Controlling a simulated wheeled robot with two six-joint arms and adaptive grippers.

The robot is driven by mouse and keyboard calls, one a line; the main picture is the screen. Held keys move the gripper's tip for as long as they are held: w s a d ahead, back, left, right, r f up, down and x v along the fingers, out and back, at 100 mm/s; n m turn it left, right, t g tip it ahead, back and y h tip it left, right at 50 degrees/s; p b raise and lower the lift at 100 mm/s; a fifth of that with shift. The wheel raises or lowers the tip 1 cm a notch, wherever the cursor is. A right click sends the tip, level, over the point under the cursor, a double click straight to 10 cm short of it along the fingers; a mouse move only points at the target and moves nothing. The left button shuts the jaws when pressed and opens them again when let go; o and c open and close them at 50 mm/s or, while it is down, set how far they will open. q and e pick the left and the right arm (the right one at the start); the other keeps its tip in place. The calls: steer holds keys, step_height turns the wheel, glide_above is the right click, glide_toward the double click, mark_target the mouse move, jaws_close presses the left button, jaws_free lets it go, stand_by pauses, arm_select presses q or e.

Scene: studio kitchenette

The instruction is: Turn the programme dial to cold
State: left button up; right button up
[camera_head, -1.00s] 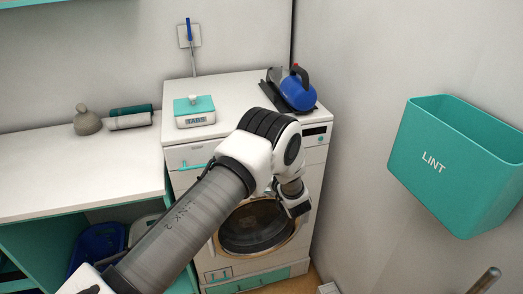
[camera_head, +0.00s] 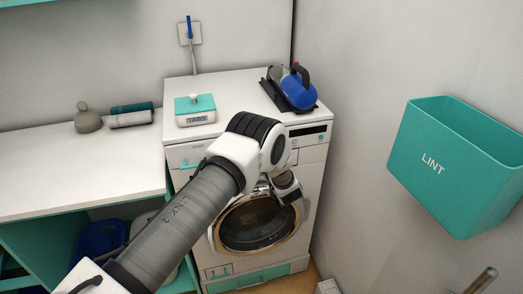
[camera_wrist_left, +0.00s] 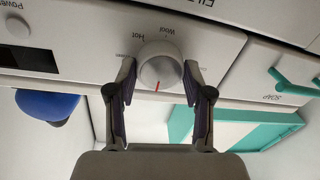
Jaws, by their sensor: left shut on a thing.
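The programme dial (camera_wrist_left: 161,66) is a round, pale knob on the front panel of the washing machine (camera_head: 312,165). Its red pointer mark faces the bottom of the left wrist view. The labels "Hot" and "Wool" show above the dial in that view, upside down; another label is partly hidden by a finger. My left gripper (camera_wrist_left: 159,75) has one finger on each side of the dial and is shut on it. In the head view my left arm covers the dial. My right gripper is not in view.
A SOAP drawer with a teal handle (camera_wrist_left: 292,82) is close beside the left gripper. A TABS box (camera_head: 195,118) and a blue iron-like item (camera_head: 298,91) stand on the machine. A teal LINT bin (camera_head: 440,185) hangs on the right wall. A counter (camera_head: 50,185) is at left.

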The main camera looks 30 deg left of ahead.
arm_select(q)
steer(key=shift+m+t+b, duration=0.3)
steer(key=shift+m+b, duration=1.8)
steer(key=shift+m, duration=2.3)
steer(key=o, duration=1.2)
steer(key=shift+w, duration=0.1)
